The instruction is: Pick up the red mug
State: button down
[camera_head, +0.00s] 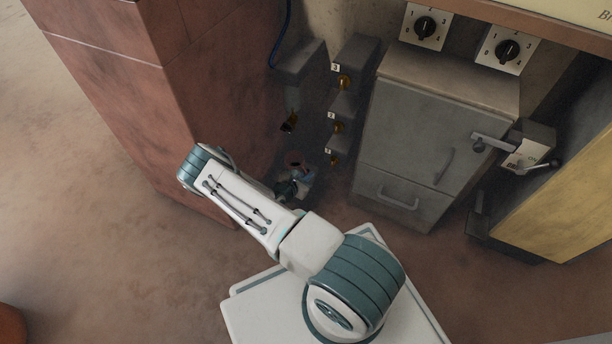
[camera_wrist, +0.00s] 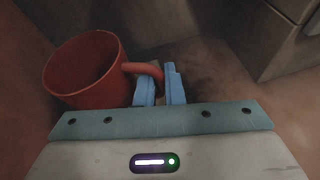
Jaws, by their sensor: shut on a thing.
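The red mug (camera_wrist: 88,72) is at the left of the wrist view, its open rim up and tilted toward the camera. Its handle (camera_wrist: 146,72) points right, between the two blue fingers of my gripper (camera_wrist: 159,84). My gripper is shut on this handle. In the head view my gripper (camera_head: 300,178) is small and dark, low in the recess beside the brick wall. A dark reddish round shape there (camera_head: 294,162) looks like the mug, mostly in shadow. I cannot tell whether the mug touches the floor.
A grey cabinet (camera_head: 415,130) with handles stands to the right. Numbered grey boxes with brass fittings (camera_head: 343,82) line the recess behind. Open floor (camera_head: 90,230) lies at the left.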

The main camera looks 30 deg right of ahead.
jog(key=shift+r+p, duration=2.1)
jog(key=shift+r, duration=2.1)
jog(key=shift+s, duration=0.1)
